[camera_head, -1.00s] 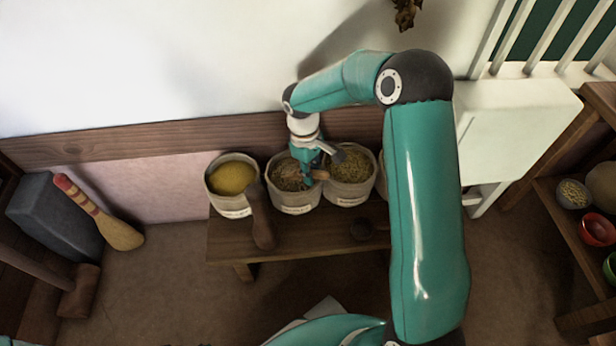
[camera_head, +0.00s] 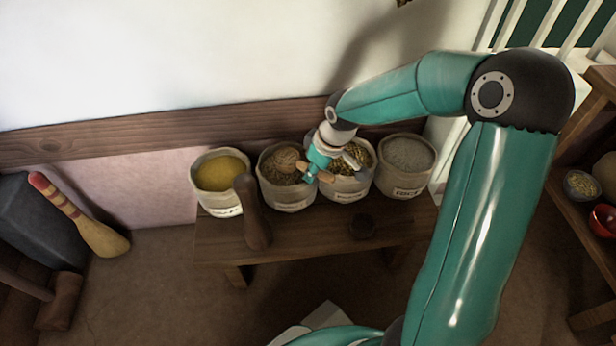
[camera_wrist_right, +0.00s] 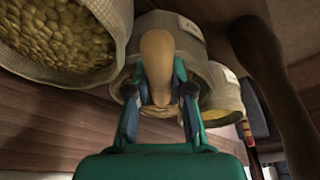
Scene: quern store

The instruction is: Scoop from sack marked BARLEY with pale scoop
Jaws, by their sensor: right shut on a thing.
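My right gripper (camera_head: 318,168) is shut on the pale scoop, whose wooden handle (camera_wrist_right: 160,62) sticks up between the fingers in the right wrist view. In the head view a pale rounded part, seemingly the scoop's bowl (camera_head: 287,158), is over the sack of brown grain (camera_head: 288,205); whether it touches the grain I cannot tell. To its right stand a sack of golden-green grain (camera_head: 347,187), partly behind my gripper, and a sack of whitish grain (camera_head: 400,183). A sack of yellow grain (camera_head: 218,202) stands left. Labels are too small to read surely. My left gripper is out of view.
The sacks stand on a wooden bench (camera_head: 300,235) against the wall. A dark brown club-shaped thing (camera_head: 254,220) stands before the yellow and brown-grain sacks. A striped paddle (camera_head: 80,215) leans at left; shelves (camera_head: 580,210) stand right.

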